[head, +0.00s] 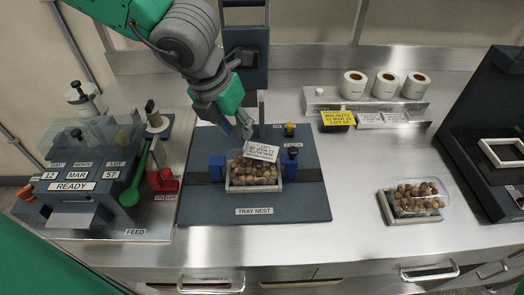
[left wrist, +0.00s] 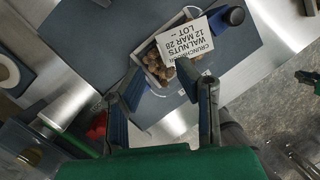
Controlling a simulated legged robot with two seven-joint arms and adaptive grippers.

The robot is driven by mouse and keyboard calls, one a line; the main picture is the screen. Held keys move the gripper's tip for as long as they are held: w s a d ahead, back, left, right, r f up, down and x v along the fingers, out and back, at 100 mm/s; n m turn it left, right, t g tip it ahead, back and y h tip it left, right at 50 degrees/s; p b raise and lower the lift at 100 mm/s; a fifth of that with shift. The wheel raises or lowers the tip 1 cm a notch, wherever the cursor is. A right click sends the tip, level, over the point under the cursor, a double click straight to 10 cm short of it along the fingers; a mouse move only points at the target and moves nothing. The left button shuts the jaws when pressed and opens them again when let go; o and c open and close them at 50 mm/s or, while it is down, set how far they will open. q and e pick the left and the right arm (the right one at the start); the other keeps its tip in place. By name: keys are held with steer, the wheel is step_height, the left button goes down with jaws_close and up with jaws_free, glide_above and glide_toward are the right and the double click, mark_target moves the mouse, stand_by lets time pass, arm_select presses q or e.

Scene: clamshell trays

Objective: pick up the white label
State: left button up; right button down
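The white label (head: 261,151) with black print lies tilted over the walnut-filled clear clamshell tray (head: 243,183), at its back right in the head view. In the left wrist view the white label (left wrist: 192,45) reads walnuts, 12 MAR 28, LOT. The tray sits in the tray nest (head: 290,205) between blue blocks. My left gripper (head: 243,127) is just behind and left of the label, above the nest. In the left wrist view its two fingers (left wrist: 162,72) are apart, with the label beyond the tips and nothing visibly held. My right gripper is not in view.
A rack (head: 365,103) at the back holds white rolls, with yellow and white cards in front. Another walnut tray (head: 415,197) sits right, near a dark machine (head: 490,140). The counter between is clear.

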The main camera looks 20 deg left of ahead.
mark_target(261, 149)
arm_select(q)
steer(key=x, duration=0.3)
steer(key=b+x, duration=0.1)
steer(key=x, duration=0.1)
steer(key=shift+w+a, duration=0.15)
steer(key=shift+w, duration=0.15)
steer(key=shift+d, duration=0.2)
steer(key=shift+s, duration=0.1)
steer(key=shift+c, duration=0.3)
jaws_close()
